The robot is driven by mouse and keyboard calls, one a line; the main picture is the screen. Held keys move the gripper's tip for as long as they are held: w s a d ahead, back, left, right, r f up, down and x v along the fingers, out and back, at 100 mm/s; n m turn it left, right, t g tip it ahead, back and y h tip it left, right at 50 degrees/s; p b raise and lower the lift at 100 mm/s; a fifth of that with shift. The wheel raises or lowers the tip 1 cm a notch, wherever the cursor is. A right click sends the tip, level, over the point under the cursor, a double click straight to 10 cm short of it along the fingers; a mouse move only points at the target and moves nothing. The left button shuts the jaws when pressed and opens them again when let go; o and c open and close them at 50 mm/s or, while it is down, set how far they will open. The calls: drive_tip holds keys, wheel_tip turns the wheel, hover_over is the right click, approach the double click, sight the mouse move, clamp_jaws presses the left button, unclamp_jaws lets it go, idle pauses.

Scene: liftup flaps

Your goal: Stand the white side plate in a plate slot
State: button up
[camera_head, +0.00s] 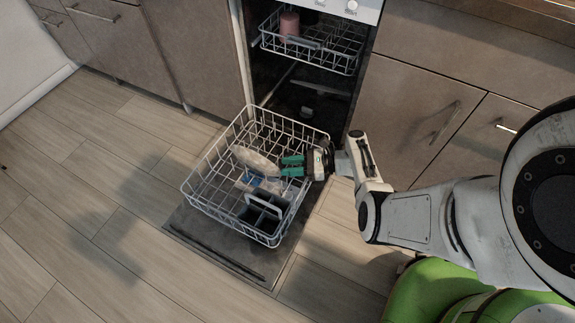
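The white side plate (255,161) is in the pulled-out lower rack (197,199), in its middle part. It looks tilted, with its face partly towards the camera; whether its lower edge sits in a slot is too small to tell. My gripper (284,166) reaches in over the rack from the right, with green fingers just right of the plate. The fingers are apart with a gap between them, close to the plate's right edge. I see no clear grip on the plate.
A grey cutlery basket (264,210) stands in the rack's front right, with a small blue and white item (268,184) behind it. The upper rack (335,48) holds a pink cup (289,24). The open dishwasher door (215,245) lies below. Floor at left is clear.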

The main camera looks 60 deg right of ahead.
drive_tip(key=p+v, duration=0.1)
drive_tip(key=v, duration=0.9)
idle(0.4)
